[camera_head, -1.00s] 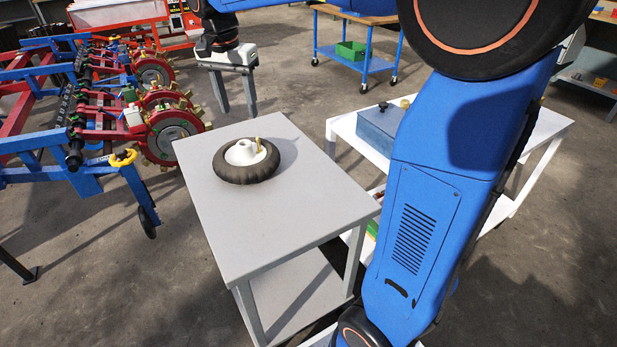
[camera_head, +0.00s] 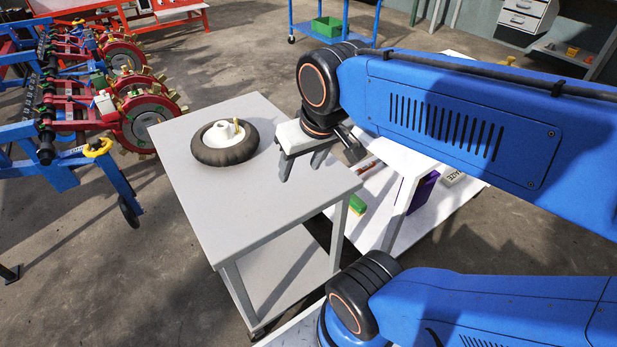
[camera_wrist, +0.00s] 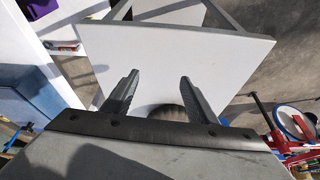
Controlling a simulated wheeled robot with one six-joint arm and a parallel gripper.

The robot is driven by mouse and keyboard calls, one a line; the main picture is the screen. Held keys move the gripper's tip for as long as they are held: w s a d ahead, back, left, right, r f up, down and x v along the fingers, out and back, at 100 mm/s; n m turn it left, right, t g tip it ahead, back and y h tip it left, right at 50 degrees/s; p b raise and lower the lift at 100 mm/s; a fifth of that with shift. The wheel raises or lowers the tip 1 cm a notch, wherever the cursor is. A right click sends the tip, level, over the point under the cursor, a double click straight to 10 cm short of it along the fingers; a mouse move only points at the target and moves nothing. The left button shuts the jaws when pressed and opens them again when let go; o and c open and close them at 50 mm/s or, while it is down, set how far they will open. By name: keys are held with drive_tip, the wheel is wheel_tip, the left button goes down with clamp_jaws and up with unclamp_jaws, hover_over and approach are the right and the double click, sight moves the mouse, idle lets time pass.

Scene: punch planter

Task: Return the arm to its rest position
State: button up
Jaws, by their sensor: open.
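My gripper (camera_head: 301,166) is open, with nothing between its fingers. In the head view it hangs over the right part of the grey table (camera_head: 225,215), to the right of a black wheel (camera_head: 225,155) with a white hub that lies flat on the tabletop. In the wrist view the two fingers (camera_wrist: 158,97) stand apart, with the tabletop (camera_wrist: 190,62) beyond them. There the wheel (camera_wrist: 165,111) shows only in part behind the gripper body. My blue arm is folded across the right side of the head view.
A white shelf table (camera_head: 375,222) with a green block (camera_head: 357,204) and a purple item (camera_head: 424,190) stands right of the grey table, partly behind my arm. A red and blue planter machine (camera_head: 100,115) stands at the left. A blue cart (camera_head: 305,22) stands behind.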

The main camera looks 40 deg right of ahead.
drive_tip(key=shift+s+d+f+n, duration=0.15)
drive_tip(key=shift+s+f+n, duration=0.25)
drive_tip(key=shift+s+f, duration=0.75)
drive_tip(key=shift+r, duration=0.1)
drive_tip(key=shift+c, duration=0.4)
